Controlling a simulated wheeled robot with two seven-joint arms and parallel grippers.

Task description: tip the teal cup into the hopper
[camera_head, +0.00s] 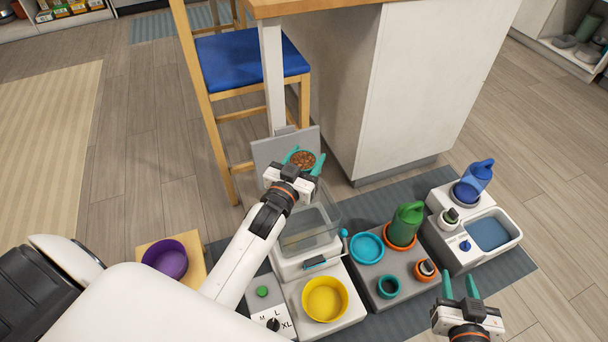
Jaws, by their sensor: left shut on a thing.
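The teal cup (303,160) is full of brown kibble and appears upright. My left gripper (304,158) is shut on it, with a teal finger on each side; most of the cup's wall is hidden. The clear hopper (318,222) is on a white feeder just below and nearer than the cup in the picture. Its grey lid (270,150) stands raised behind, and my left arm covers the hopper's left part. The cup appears over the hopper's far side; its exact height is unclear. My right gripper (460,287) is open and empty at the lower right.
A yellow bowl (325,299) sits in front of the feeder, beside a size dial (272,324) and green button (262,292). A grey stand to the right holds a green jug (405,224) and teal dish (367,247). A blue jug (474,180) stands farther right.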

